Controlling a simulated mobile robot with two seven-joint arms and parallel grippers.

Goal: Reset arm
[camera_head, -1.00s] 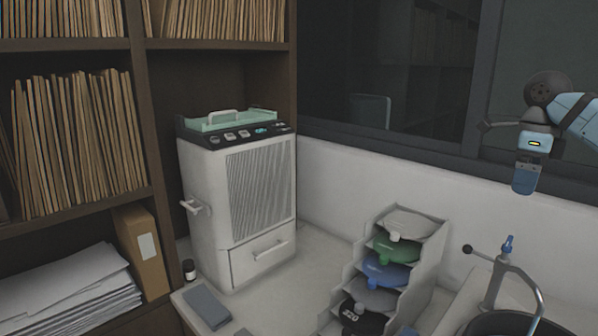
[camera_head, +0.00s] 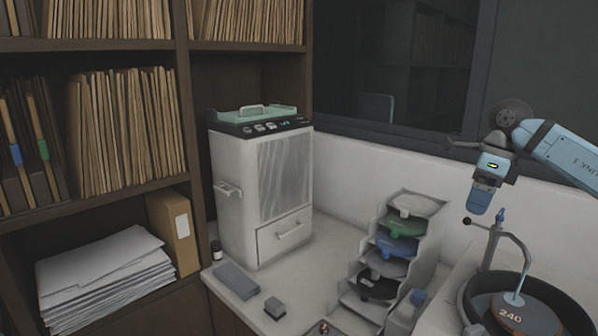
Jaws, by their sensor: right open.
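My right gripper (camera_head: 479,203) hangs in the air at the right, its light blue arm coming in from the right edge. It points down and is seen side-on, with nothing visible in it. In the picture it lies just above the thin metal arm with a black knob (camera_head: 467,221) over the round basin; I cannot tell the distance between them. My left gripper is not in view.
A white machine (camera_head: 237,195) with a green top tray stands on the counter (camera_head: 335,240). A stepped rack (camera_head: 437,228) holds coloured discs. A dark round basin (camera_head: 571,280) holds a disc marked 240 (camera_head: 530,318). Shelves of folders (camera_head: 125,130) fill the left.

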